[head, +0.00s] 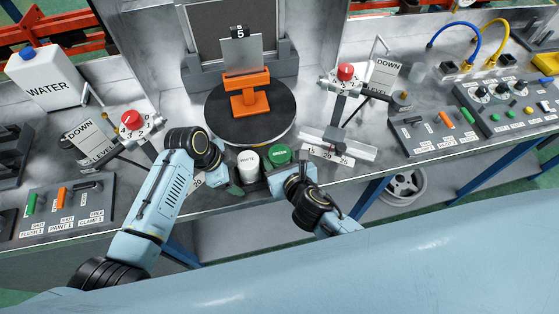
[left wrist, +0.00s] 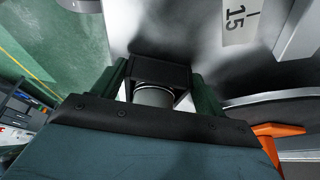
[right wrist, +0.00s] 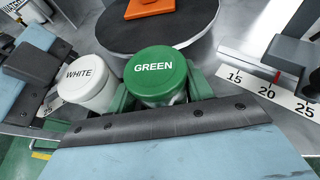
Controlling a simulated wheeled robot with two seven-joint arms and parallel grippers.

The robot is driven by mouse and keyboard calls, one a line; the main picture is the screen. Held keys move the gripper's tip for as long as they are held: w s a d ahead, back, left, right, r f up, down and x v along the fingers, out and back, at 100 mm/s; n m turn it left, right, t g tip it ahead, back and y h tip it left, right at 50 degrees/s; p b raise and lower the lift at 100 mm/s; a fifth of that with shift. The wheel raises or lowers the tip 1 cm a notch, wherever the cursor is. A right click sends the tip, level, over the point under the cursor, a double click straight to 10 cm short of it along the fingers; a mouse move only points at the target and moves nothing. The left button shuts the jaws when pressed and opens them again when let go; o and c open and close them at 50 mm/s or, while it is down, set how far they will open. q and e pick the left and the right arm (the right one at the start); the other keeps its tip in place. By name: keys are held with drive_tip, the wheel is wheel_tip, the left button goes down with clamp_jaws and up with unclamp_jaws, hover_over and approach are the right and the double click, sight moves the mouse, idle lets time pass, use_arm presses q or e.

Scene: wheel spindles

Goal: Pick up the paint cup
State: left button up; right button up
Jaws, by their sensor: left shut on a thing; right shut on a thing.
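A white paint cup (head: 248,163) and a green paint cup (head: 279,155) stand side by side at the bench's front, before the round turntable. My left gripper (head: 243,178) is at the white cup and shut on it; in the left wrist view a pale, shadowed cylinder (left wrist: 155,97) sits between its green fingers. My right gripper (head: 281,168) is shut on the green cup; in the right wrist view its fingers flank the GREEN lid (right wrist: 154,71). The WHITE lid (right wrist: 86,78) shows just left of it. Both cups look upright; their lower parts are mostly hidden.
The turntable (head: 225,131) behind the cups carries an orange stand (head: 246,100). Red-knobbed fixtures (head: 134,124) and (head: 346,75) stand on both sides. A numbered scale (head: 338,151) lies right of the cups. Switch panels (head: 62,205) and (head: 432,124) flank the bench.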

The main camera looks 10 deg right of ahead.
drive_tip(key=shift+r, duration=0.1)
drive_tip(key=shift+c, duration=0.3)
wheel_tip(320, 180, up, 10)
drive_tip(key=shift+f, duration=0.1)
use_arm(q)
drive_tip(key=o, duration=1.1)
drive_tip(key=v, duration=1.2)
